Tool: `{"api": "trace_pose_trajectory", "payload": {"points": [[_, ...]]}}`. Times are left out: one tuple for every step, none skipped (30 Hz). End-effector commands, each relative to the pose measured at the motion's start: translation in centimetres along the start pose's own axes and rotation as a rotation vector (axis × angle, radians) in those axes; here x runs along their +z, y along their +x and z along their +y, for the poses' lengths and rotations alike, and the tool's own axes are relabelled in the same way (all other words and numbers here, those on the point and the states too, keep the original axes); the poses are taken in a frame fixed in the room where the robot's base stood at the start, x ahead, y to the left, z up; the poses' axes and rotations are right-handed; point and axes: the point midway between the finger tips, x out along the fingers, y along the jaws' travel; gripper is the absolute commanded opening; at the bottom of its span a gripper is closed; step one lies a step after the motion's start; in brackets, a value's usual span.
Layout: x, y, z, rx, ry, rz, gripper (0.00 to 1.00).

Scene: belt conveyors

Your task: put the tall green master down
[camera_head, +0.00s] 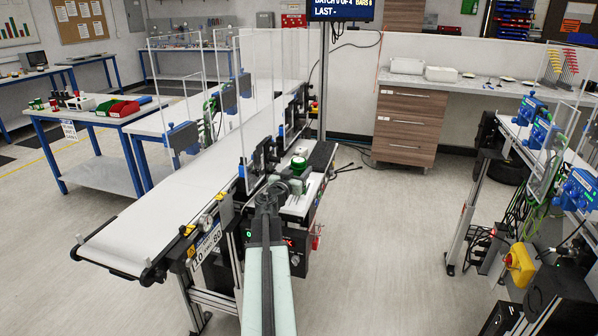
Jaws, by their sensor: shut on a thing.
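The tall green master (299,165) shows as a small green cylinder with a pale top at the far end of my arm. My gripper (289,179) is shut on it, over the small black-and-grey station beside the belt conveyor (175,205). The gripper partly hides the lower part of the master. I cannot tell whether its base touches the surface below.
Clear upright panels (260,95) and sensor units stand along the conveyor. A left bench (110,112) carries red and green trays and small coloured parts. At right are a drawer cabinet (408,125) and a bench with blue devices (535,125). Open floor lies between.

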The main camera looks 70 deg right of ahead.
Motion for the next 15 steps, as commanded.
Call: {"api": "trace_pose_trajectory", "payload": {"points": [[-2.1,0.0,0.0,0.0,-0.001,0.0,0.0],[-2.8,0.0,0.0,0.0,-0.001,0.0,0.0],[-3.7,0.0,0.0,0.0,-0.001,0.0,0.0],[-4.4,0.0,0.0,0.0,-0.001,0.0,0.0],[-5.0,0.0,0.0,0.0,-0.001,0.0,0.0],[-5.8,0.0,0.0,0.0,-0.001,0.0,0.0],[-6.3,0.0,0.0,-0.001,-0.001,0.0,0.0],[-6.7,0.0,-0.1,-0.001,-0.001,0.0,0.0],[-7.1,0.0,-0.1,-0.001,-0.001,0.0,0.0],[-7.3,0.0,-0.1,-0.001,-0.001,0.0,0.0],[-7.4,0.0,-0.1,-0.001,-0.001,0.0,0.0],[-7.4,0.0,-0.1,-0.001,-0.001,0.0,0.0],[-7.4,0.0,-0.1,-0.001,-0.001,0.0,0.0],[-7.4,0.0,-0.1,-0.001,-0.001,0.0,0.0],[-7.5,0.0,-0.1,-0.001,-0.001,0.0,0.0]]}}
